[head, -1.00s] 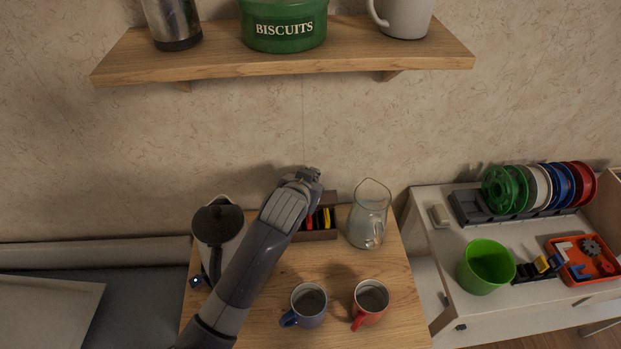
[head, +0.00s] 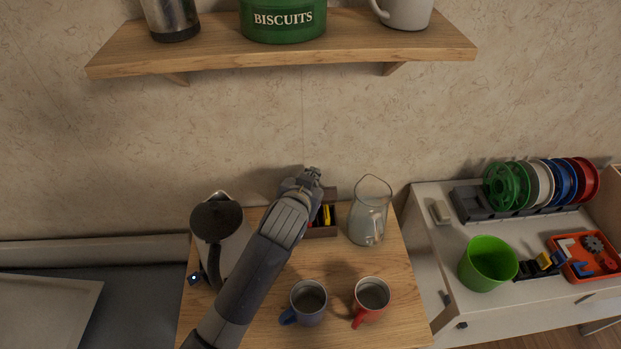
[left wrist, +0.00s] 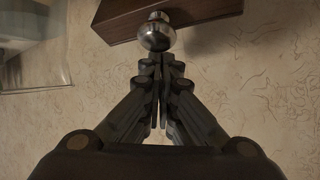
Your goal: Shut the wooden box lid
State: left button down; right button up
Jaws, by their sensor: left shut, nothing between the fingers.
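The wooden box (head: 322,232) stands at the back of the wooden table, dark brown and open, with colored items inside. Its lid (head: 331,196) is raised at the back, partly hidden behind my left arm. In the left wrist view the brown lid (left wrist: 200,10) shows at the top, with a round metal knob (left wrist: 157,34) just beyond my fingertips. My left gripper (head: 313,173) is at the raised lid, and in the left wrist view (left wrist: 162,72) its fingers are together and empty. I cannot tell whether they touch the knob. My right gripper is not in view.
A glass pitcher (head: 369,215) stands right of the box and a kettle (head: 222,235) left of my arm. A blue mug (head: 308,300) and a red mug (head: 370,298) stand in front. A shelf (head: 280,62) hangs above. A white side table (head: 445,260) is at right.

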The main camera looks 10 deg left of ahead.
pick_arm(q)
jog(key=shift+s+d+f+t+b, duration=0.1)
jog(key=shift+s+f+t+b, duration=0.4)
jog(key=shift+b, duration=0.5)
jog(key=shift+s+d+f+t+b, duration=0.2)
jog(key=shift+s+t+b, duration=0.35)
jog(key=shift+b, duration=0.4)
jog(key=shift+s+d+f+t+b, duration=0.1)
jog(key=shift+s+f+t+b, duration=0.3)
jog(key=shift+s+b, duration=0.45)
jog(key=shift+s+d+f+m+t+b, duration=0.15)
jog(key=shift+s+m+t+b, duration=0.15)
jog(key=shift+s+b, duration=0.55)
jog(key=shift+s, duration=0.1)
jog(key=v, duration=1.2)
jog(key=shift+d, duration=0.1)
